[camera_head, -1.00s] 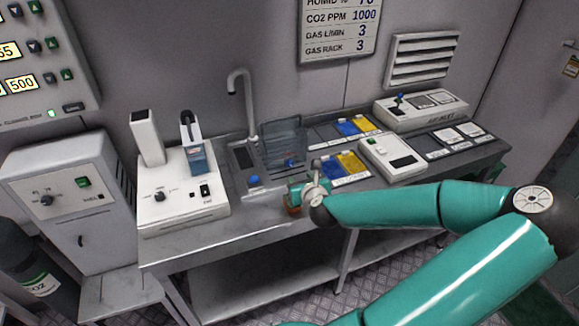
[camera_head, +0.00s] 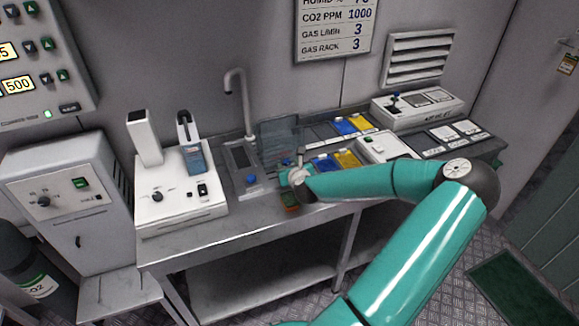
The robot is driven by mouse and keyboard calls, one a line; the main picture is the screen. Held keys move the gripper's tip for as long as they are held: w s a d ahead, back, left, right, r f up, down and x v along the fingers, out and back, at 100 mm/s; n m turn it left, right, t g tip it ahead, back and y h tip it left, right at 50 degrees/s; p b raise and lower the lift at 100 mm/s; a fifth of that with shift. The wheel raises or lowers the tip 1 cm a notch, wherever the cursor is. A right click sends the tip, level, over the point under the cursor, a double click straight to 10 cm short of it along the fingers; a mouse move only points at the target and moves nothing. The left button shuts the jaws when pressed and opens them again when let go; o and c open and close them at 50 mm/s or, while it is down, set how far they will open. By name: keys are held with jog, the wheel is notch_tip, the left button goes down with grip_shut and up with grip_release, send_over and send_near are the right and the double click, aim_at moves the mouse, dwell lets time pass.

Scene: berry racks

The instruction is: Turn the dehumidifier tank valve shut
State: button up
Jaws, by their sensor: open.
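A clear, box-like tank (camera_head: 279,138) stands at the back of the steel bench, right of the tall grey faucet. A blue knob (camera_head: 251,179) shows at the front of the grey unit left of it. I cannot tell which part is the dehumidifier tank valve; a small blue part at the tank's foot is now mostly hidden by my wrist. My gripper (camera_head: 286,180) is small and partly hidden by my wrist, over the bench in front of the tank and right of the blue knob. It is open, with no object seen in it.
A white instrument (camera_head: 183,205) with a handheld meter stands left of the faucet. Blue and yellow trays (camera_head: 346,160) and a white box (camera_head: 388,148) lie right of my wrist. The bench's front left strip is clear.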

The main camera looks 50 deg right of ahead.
grip_shut()
jog(key=shift+w+a+n+h, duration=0.15)
jog(key=shift+n+h, duration=0.25)
jog(key=shift+n, duration=0.3)
jog(key=shift+n+g+h, duration=0.3)
jog(key=shift+n+h, duration=0.4)
jog(key=shift+n, duration=0.2)
grip_release()
jog(key=v, duration=1.4)
jog(key=shift+f, duration=0.1)
